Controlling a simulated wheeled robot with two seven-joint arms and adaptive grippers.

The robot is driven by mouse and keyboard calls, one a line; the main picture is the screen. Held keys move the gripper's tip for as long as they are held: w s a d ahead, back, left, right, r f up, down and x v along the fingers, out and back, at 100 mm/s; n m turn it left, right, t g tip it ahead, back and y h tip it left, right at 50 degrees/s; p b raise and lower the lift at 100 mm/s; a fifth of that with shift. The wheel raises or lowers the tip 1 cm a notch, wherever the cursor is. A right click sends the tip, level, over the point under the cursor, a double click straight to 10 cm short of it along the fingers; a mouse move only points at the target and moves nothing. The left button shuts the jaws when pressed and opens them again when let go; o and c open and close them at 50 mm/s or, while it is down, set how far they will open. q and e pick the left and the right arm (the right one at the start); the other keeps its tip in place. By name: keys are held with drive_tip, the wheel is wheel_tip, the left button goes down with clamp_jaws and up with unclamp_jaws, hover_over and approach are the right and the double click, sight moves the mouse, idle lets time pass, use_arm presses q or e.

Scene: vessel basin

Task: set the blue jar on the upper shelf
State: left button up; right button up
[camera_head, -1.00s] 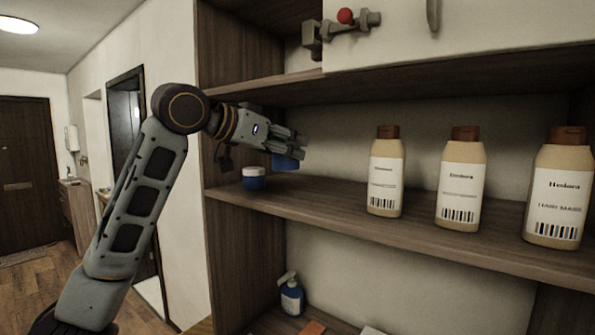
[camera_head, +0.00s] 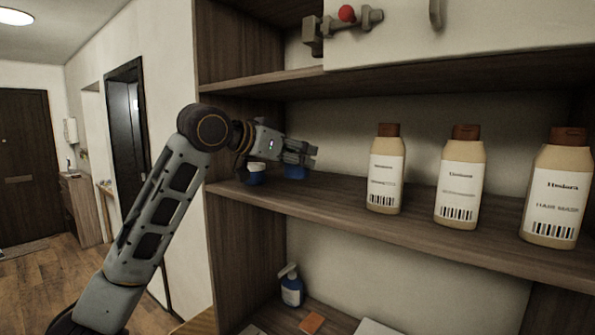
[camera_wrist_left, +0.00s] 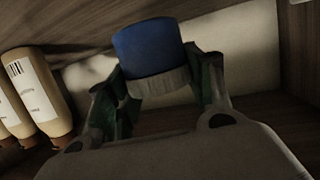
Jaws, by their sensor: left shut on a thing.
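My left gripper (camera_head: 305,152) reaches in from the left over the shelf with the bottles (camera_head: 400,224). It is shut on a blue jar (camera_head: 296,173), whose blue body hangs below the fingers. In the left wrist view, the jar (camera_wrist_left: 148,48) shows a blue body and a pale grey-white band held between the two fingers (camera_wrist_left: 165,95). The jar is low over the shelf board; I cannot tell whether it touches. A second blue jar with a white lid (camera_head: 255,177) stands at the shelf's left end, partly behind my wrist. My right gripper is not in view.
Three tan bottles with brown caps (camera_head: 385,170) stand to the right on the same shelf. Another board (camera_head: 420,80) runs above, with a white door over it. A blue pump bottle (camera_head: 291,290) stands on the shelf below. Bare board lies between jar and bottles.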

sight(287, 166)
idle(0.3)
use_arm(q)
drive_tip(key=shift+f, duration=1.65)
drive_tip(key=shift+w+d+f+p, duration=0.1)
drive_tip(key=shift+f+p, duration=0.1)
drive_tip(key=shift+p, duration=0.25)
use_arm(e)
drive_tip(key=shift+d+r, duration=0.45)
use_arm(q)
drive_tip(key=shift+f, duration=0.2)
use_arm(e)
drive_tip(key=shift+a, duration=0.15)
use_arm(q)
drive_tip(key=o, duration=1.1)
drive_tip(key=shift+c, duration=0.2)
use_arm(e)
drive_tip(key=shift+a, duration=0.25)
use_arm(q)
drive_tip(key=shift+r, duration=0.15)
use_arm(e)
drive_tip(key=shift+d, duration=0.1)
